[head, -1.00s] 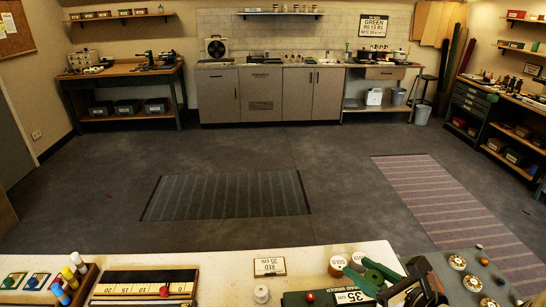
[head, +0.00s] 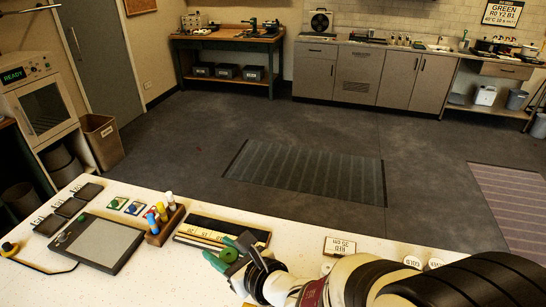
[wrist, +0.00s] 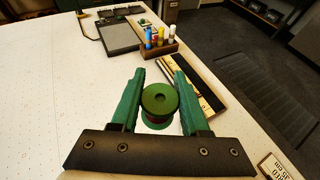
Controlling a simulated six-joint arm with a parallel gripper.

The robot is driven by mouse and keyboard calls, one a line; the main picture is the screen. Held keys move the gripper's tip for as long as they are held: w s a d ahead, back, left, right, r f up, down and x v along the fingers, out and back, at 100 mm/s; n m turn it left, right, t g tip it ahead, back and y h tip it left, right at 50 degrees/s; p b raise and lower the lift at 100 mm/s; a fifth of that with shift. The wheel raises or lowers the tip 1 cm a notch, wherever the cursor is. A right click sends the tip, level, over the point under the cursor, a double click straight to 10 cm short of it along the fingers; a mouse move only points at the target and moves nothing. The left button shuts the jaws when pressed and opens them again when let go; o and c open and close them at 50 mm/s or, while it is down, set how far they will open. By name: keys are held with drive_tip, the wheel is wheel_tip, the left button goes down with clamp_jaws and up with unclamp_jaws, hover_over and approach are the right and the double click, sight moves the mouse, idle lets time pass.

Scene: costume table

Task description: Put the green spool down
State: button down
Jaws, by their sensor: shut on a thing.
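The green spool (wrist: 160,97) has a round green top with a small centre hole, and a reddish band shows below it. It sits between the two green fingers of my gripper (wrist: 160,76), which is shut on it. In the head view the spool (head: 229,254) shows at the tip of my gripper (head: 229,248), near the ruler board (head: 196,239). The spool looks upright over the white table (wrist: 75,100). I cannot tell whether its base touches the table.
A wooden rack (head: 167,225) of coloured tubes stands beyond the ruler board. A grey panel (head: 103,240) and several small dark trays lie to the left. A label card (head: 340,246) lies right of my gripper. The white table left of the spool is clear.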

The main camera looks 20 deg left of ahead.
drive_tip(key=s+a+f+n+g+y, duration=0.1)
drive_tip(key=s+a+f, duration=0.3)
drive_tip(key=s+f, duration=0.25)
drive_tip(key=s+a+f+n+g, duration=0.1)
drive_tip(key=s+a+f+g, duration=0.1)
drive_tip(key=s+a+f, duration=0.4)
drive_tip(key=f, duration=0.3)
drive_tip(key=s+f, duration=0.1)
drive_tip(key=f, duration=0.1)
drive_tip(key=d+f, duration=0.1)
drive_tip(key=f, duration=0.2)
drive_tip(key=shift+s+f, duration=0.2)
drive_tip(key=shift+f, duration=0.1)
drive_tip(key=shift+f, duration=0.15)
drive_tip(key=shift+c, duration=2)
unclamp_jaws()
